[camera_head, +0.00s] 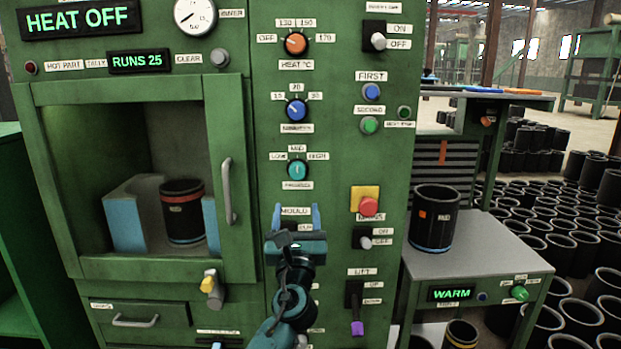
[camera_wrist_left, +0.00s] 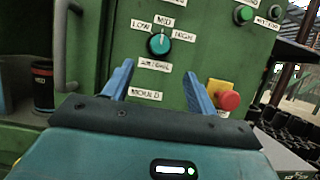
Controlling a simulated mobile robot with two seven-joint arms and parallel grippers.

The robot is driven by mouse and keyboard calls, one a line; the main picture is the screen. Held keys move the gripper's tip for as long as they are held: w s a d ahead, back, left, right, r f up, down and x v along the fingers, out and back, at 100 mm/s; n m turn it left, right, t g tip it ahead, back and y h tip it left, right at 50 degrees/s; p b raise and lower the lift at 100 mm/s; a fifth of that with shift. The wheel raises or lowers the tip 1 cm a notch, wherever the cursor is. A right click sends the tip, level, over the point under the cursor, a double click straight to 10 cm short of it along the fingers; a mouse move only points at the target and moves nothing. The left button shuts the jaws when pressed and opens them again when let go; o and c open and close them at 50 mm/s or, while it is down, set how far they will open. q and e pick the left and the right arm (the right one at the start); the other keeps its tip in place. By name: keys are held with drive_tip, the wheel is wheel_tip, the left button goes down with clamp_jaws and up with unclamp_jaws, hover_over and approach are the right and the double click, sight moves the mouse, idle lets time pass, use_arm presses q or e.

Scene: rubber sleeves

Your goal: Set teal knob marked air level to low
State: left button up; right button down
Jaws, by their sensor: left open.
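The teal knob (camera_head: 296,170) is on the green machine panel, with labels for low at its left, mid above and high at its right. It also shows in the left wrist view (camera_wrist_left: 159,44), where its pale mark points roughly up towards mid. The label under it is too blurred to read surely. My left gripper (camera_head: 297,213) is open and empty, below the knob and apart from it. In the left wrist view its two blue fingers (camera_wrist_left: 157,76) stand below the knob, one to each side. My right gripper is not in view.
A blue knob (camera_head: 296,109) and an orange knob (camera_head: 296,44) sit above on the panel. A red stop button (camera_head: 369,206) and a switch (camera_head: 363,238) are to the right. A door handle (camera_head: 228,191) sticks out at left. A lift lever (camera_head: 356,305) is lower right.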

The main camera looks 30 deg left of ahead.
sight(297, 176)
use_arm(q)
drive_tip(key=x, duration=1.1)
drive_tip(key=shift+w, duration=0.15)
drive_tip(key=shift+c, duration=0.2)
drive_tip(key=c, duration=0.9)
